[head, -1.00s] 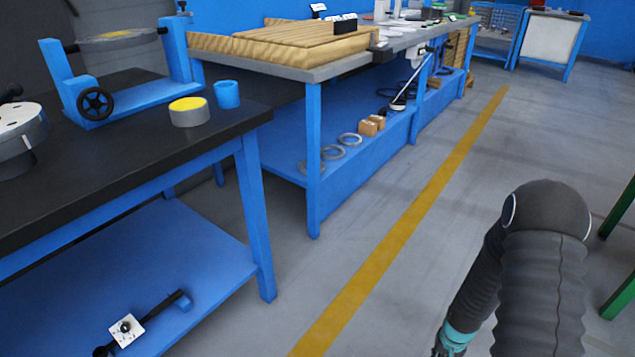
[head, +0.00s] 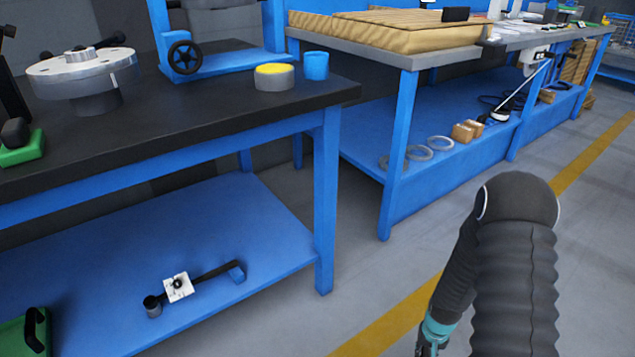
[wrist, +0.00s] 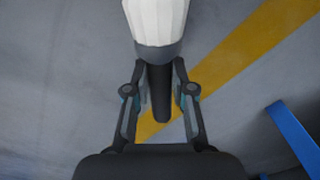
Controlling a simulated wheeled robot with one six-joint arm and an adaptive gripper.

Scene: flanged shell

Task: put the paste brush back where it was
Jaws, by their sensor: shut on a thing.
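In the wrist view, my gripper (wrist: 158,105) is shut on the dark handle of the paste brush (wrist: 158,22). The brush's pale, wide bristle end points toward the top of that view, with a dark collar below it. The brush is held over the grey floor, clear of any surface. In the head view, only a small part of my gripper (head: 428,347) shows at the bottom edge, and the brush is out of sight there. A blue cup (head: 316,66) and a yellow-topped tin (head: 274,78) stand on the black-topped table (head: 215,112), near its right end.
A flanged metal part (head: 85,75) and a blue stand with a handwheel (head: 186,58) are on the table. The lower blue shelf (head: 110,262) holds a black tool (head: 205,277). A second bench (head: 400,58) stands behind. Floor is clear around the yellow line (head: 395,325).

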